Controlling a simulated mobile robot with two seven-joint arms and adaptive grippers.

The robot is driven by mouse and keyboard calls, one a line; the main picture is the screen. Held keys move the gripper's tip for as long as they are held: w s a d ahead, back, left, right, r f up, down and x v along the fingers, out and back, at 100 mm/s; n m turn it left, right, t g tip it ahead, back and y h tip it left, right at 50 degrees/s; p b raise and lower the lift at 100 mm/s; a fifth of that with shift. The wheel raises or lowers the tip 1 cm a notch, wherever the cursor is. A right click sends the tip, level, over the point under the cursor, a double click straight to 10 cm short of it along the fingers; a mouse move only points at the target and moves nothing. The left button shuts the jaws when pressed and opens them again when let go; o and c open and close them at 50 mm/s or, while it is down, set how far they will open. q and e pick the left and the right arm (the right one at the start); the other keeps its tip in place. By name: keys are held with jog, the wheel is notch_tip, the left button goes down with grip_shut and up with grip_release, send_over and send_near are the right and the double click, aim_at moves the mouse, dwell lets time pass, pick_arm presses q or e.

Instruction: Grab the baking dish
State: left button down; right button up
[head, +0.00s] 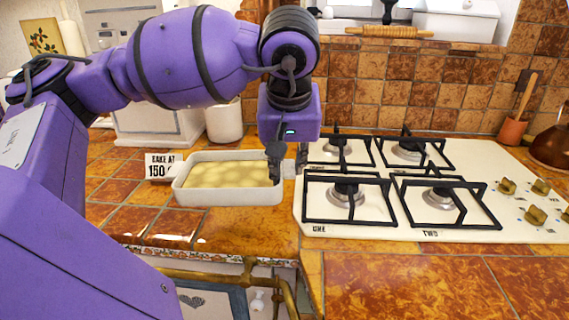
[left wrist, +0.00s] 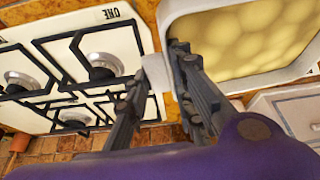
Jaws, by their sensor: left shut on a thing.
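The baking dish (head: 232,197) is a white rectangular dish with a pale yellow, lumpy filling. It sits level on the brown tiled counter, left of the stove. It also shows at the top right of the left wrist view (left wrist: 172,16). My left gripper (head: 288,164) reaches down at the dish's right end. In the left wrist view its fingers (left wrist: 156,72) are on either side of the small white handle at that end, shut on it. The gripper hides part of the dish's right end in the head view. My right gripper is in neither view.
A white stove top (head: 420,185) with black grates stands close right of the dish. A small sign (head: 161,166) reading "BAKE AT 150" stands at the dish's left end. A white canister (head: 224,122) stands behind it. The front counter at right is clear.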

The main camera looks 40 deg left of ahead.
pick_arm(q)
jog(key=shift+s+d+r, duration=0.35)
jog(key=shift+d+r, duration=0.05)
jog(key=shift+d, duration=0.3)
jog(key=shift+s+d+r, duration=0.3)
jog(key=shift+d+r, duration=0.05)
jog(key=shift+d, duration=0.4)
jog(key=shift+s+d+r, duration=0.35)
jog(key=shift+d+r, duration=0.05)
jog(key=shift+d, duration=0.3)
